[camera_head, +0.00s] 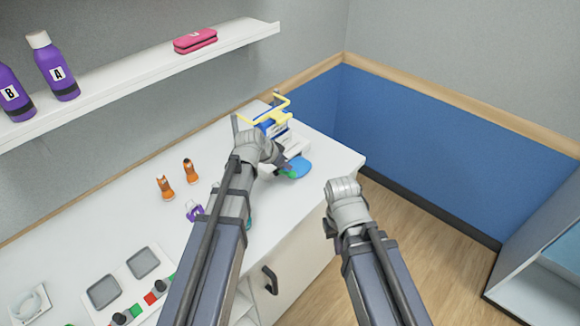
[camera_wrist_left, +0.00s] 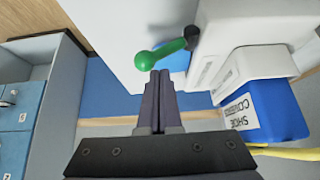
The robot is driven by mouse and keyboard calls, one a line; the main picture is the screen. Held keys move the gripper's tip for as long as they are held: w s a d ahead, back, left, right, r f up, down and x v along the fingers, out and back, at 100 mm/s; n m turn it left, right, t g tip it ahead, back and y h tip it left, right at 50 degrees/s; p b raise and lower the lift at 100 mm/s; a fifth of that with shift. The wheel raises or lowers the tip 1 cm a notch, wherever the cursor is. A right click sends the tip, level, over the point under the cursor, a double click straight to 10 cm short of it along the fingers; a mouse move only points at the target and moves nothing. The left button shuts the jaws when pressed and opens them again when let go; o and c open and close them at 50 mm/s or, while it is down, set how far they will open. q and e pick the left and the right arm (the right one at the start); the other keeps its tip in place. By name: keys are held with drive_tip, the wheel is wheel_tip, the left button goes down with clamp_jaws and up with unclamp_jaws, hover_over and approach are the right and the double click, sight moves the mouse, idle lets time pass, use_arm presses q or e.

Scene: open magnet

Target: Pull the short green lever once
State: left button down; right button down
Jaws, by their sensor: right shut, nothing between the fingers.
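The short green lever (camera_wrist_left: 160,54) shows in the left wrist view as a green rod with a ball end, joined by a dark pivot to a white machine (camera_wrist_left: 240,28). In the head view only a small green part (camera_head: 289,174) shows beside my left gripper (camera_head: 280,158). In the left wrist view my left gripper (camera_wrist_left: 161,76) has its fingers together and empty, the tips close to the lever's ball end. I cannot tell whether they touch. My right gripper (camera_head: 343,190) is away from the lever, past the counter's edge; its fingers are mostly hidden.
A blue and white shoe cover dispenser (camera_wrist_left: 262,110) with a yellow frame (camera_head: 281,104) adjoins the machine. Orange bottles (camera_head: 165,187) and a panel with buttons (camera_head: 122,284) are on the white counter. A shelf (camera_head: 130,85) hangs above. Open floor lies to the right.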

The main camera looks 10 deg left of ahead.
use_arm(q)
drive_tip(key=shift+w+a+r+p, duration=0.25)
drive_tip(key=shift+a+r+p, duration=0.1)
drive_tip(key=shift+r+p, duration=0.3)
drive_tip(key=shift+r, duration=0.15)
drive_tip(key=r+p, duration=0.1)
drive_tip(key=w+a+r+p, duration=0.1)
drive_tip(key=a+r+p, duration=0.1)
drive_tip(key=r+p, duration=0.1)
drive_tip(key=shift+w+r, duration=0.1)
drive_tip(key=shift+w, duration=0.1)
idle(0.7)
drive_tip(key=s+d+f+n+g+y+b, duration=0.1)
drive_tip(key=s+d+f+g, duration=0.1)
drive_tip(key=s, duration=0.6)
drive_tip(key=s+d+f+n+g+y+b, duration=0.1)
drive_tip(key=s+d, duration=0.3)
drive_tip(key=s, duration=0.5)
drive_tip(key=s+d+f+g+y, duration=0.3)
drive_tip(key=s+f, duration=0.1)
drive_tip(key=s, duration=0.5)
drive_tip(key=shift+n+g+b, duration=0.3)
drive_tip(key=shift+n+b, duration=0.1)
